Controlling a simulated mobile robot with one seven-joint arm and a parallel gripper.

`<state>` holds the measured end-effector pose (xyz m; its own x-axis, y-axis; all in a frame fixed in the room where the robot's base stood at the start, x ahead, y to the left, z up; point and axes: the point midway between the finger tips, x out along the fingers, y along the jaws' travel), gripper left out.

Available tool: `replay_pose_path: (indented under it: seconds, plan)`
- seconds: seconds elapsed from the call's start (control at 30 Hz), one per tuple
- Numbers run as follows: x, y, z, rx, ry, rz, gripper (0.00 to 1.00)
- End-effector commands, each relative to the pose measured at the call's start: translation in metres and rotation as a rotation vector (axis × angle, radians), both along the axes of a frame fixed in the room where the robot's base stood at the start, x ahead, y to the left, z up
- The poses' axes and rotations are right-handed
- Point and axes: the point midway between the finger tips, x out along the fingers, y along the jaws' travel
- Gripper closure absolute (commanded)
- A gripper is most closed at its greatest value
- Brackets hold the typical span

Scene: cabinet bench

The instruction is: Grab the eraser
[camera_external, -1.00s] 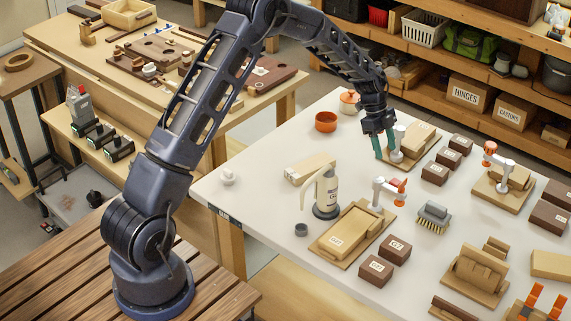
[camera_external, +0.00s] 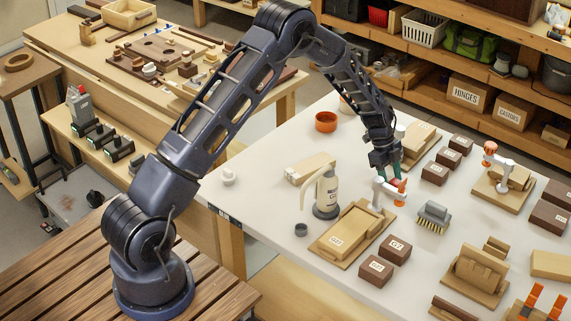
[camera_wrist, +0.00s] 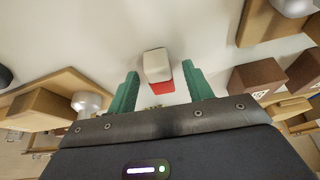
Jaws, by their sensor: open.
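The eraser (camera_wrist: 156,64) is a small block, white with a red end, in the wrist view. It lies on the white table between and slightly beyond the tips of my gripper's (camera_wrist: 161,77) two teal fingers. The fingers are apart, with a gap on each side of the eraser. Most of the eraser is hidden there.
The white clamp (camera_external: 379,190) on a wooden board (camera_external: 325,243) stands close by.

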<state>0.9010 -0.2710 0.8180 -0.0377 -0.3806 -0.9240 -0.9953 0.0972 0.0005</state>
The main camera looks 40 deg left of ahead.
Motion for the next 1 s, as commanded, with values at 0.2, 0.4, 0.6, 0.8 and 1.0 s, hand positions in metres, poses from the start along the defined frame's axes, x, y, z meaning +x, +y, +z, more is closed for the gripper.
replay_pose_path:
  seconds: [0.2,0.4,0.6,0.8,1.0]
  plan:
    - [0.000,-0.001,-0.004,0.000,-0.001,0.001,0.49]
    - [0.000,-0.001,-0.004,0.000,-0.001,0.001,0.79]
    - [0.000,-0.001,-0.003,0.000,-0.001,0.001,0.98]
    - [0.000,-0.001,-0.001,0.000,-0.001,0.001,0.98]
    - [0.001,-0.001,0.021,-0.001,-0.003,0.001,0.98]
